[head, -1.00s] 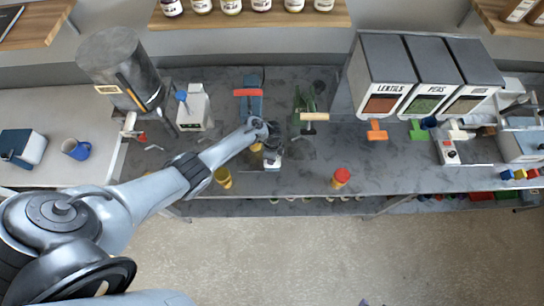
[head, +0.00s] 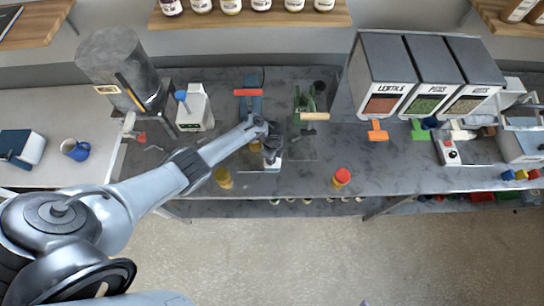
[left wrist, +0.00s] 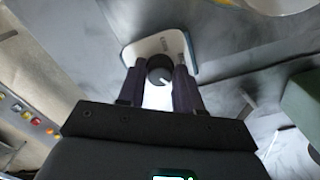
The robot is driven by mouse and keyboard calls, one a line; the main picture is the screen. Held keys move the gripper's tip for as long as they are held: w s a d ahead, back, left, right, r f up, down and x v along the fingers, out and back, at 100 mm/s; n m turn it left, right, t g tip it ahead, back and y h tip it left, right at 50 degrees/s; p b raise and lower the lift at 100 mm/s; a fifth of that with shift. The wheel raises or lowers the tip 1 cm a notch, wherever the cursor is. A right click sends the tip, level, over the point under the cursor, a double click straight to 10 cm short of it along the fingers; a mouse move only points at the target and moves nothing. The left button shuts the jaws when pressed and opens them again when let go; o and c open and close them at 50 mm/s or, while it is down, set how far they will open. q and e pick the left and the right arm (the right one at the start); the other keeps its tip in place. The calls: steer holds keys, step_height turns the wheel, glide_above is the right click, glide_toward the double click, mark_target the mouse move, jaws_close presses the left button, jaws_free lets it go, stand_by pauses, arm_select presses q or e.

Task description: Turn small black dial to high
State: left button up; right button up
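The small black dial (left wrist: 160,70) is round, with a white pointer mark at its lower right in the left wrist view. It sits on a small white device (left wrist: 150,48) with rounded corners. My left gripper (left wrist: 159,76) points down at it, with one dark finger on each side of the dial. The fingers stand apart, and I cannot tell whether they touch the dial. In the head view my left gripper (head: 271,154) is over the device (head: 272,168) and hides the dial. My right gripper is not in view.
A yellow container (head: 223,178) stands left of the device and a red-topped jar (head: 341,178) to its right. Behind are a blue tool with a red handle (head: 248,93) and a green tool with a wooden handle (head: 314,117). Food dispensers (head: 425,75) stand further right.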

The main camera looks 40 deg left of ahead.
arm_select(q)
steer(key=o, duration=0.4)
steer(key=shift+d, duration=0.1)
steer(key=shift+r+p, duration=1.4)
steer(key=shift+r, duration=4)
